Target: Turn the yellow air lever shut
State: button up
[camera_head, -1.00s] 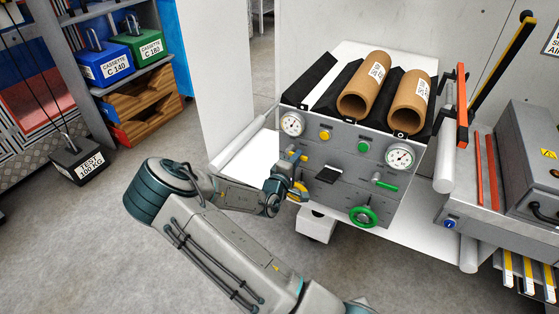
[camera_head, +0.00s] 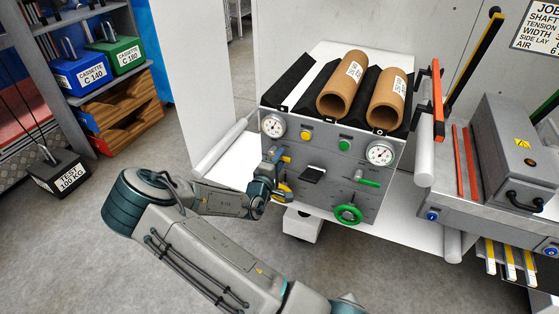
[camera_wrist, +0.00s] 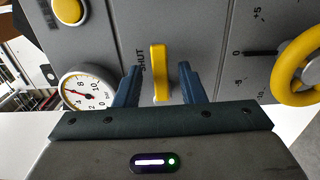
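The yellow air lever (camera_wrist: 159,72) stands out from the grey panel, with the word SHUT printed to its left in the wrist view. It is small and partly hidden beside my gripper in the head view (camera_head: 285,158). My gripper (camera_wrist: 158,82) is open, with one blue finger on each side of the lever. A gap shows between each finger and the lever, so they look apart. In the head view my gripper (camera_head: 271,160) is at the panel's left side.
A gauge (camera_wrist: 86,92) and a yellow button (camera_wrist: 69,10) lie left of the lever in the wrist view, a yellow handwheel (camera_wrist: 299,70) right. The panel also carries a green lever (camera_head: 367,180) and a green handwheel (camera_head: 348,214). Cardboard rolls (camera_head: 343,84) lie above.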

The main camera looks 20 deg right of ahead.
jog(key=v, duration=1.3)
jog(key=shift+s+a+p, duration=0.3)
jog(key=s+a+r+m+g+y+p, duration=0.5)
jog(key=a+r+m+g+y+p, duration=0.3)
jog(key=r+y, duration=0.4)
jog(key=s+d+r+g+p, duration=0.1)
jog(key=s+d+r+p, duration=0.1)
jog(key=s+r, duration=0.6)
jog(key=s+d+r+m+y+p, duration=0.1)
jog(key=s+d+r+p, duration=0.1)
jog(key=s+r, duration=0.7)
jog(key=shift+d+r+g, duration=0.4)
jog(key=shift+r, duration=0.35)
